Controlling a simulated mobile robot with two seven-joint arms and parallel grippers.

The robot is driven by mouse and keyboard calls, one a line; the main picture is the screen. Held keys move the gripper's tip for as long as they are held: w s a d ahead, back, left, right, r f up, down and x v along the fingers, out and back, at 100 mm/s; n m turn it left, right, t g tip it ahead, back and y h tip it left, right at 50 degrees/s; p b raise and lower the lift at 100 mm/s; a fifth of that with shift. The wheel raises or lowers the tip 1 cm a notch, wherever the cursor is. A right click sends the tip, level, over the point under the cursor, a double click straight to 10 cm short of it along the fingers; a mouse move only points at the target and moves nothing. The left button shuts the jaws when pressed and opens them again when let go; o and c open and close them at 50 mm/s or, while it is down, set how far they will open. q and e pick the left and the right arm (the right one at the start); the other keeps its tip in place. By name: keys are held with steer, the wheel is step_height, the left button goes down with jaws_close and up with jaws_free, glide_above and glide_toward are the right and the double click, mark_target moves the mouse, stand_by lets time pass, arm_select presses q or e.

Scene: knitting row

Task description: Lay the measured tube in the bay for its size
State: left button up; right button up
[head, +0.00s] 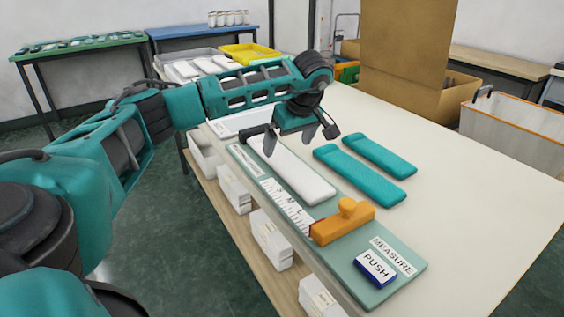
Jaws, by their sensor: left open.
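A white, flat tube (303,178) lies lengthwise on the green measuring board (405,262). An orange slider (342,222) with a knob sits across the board at the tube's near end; whether they touch is unclear. A scale (285,205) marked S, M, L runs beside the tube. A blue PUSH button (376,268) is at the board's near end, beside a MEASURE label. My left gripper (301,137) is open above the tube's far part, fingers pointing down, with nothing between them. My right gripper is out of view. Which place is the size bay is not clear.
Two teal tubes (360,175) lie to the right on the pale table (460,210). Several white boxes (270,240) line the table's left side. A yellow tray (248,52) and a grey tray with white pieces stand at the back. The table's right side is clear.

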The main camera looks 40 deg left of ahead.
mark_target(283, 157)
arm_select(q)
steer(key=x, duration=0.4)
steer(key=shift+s+a+f+b, duration=0.15)
steer(key=shift+a+f+b, duration=0.05)
steer(key=shift+f+b, duration=0.2)
steer(key=shift+r, duration=0.1)
steer(key=c, duration=1.1)
